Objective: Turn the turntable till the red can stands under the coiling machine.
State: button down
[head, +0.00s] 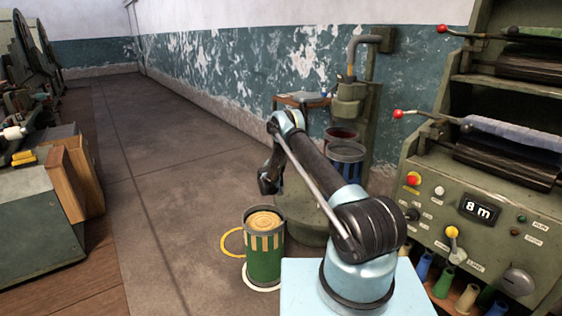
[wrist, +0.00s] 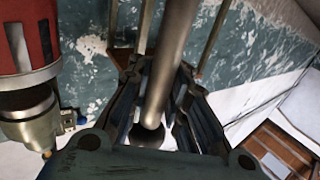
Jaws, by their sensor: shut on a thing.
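The green turntable (head: 308,226) is partly hidden by my arm. The red can shows only its dark red rim (head: 341,133), behind a blue striped can (head: 346,153). The coiling machine (head: 351,92), on a green column with a bent pipe, has its head just above these rims; I cannot tell which can is centred under it. In the wrist view a red striped can (wrist: 40,28) is at upper left, beside a metal fitting (wrist: 32,125). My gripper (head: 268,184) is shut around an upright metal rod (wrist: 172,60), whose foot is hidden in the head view.
A control panel (head: 480,215) with red-knobbed levers is at right. Machines and a wooden box (head: 75,180) stand at left. The floor between is clear.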

jog(key=shift+a, duration=0.55)
jog(key=c, duration=1.5)
grip_release()
jog(key=shift+s, duration=0.1)
jog(key=shift+d, duration=0.25)
jog(key=shift+d, duration=0.1)
jog(key=v, duration=1.2)
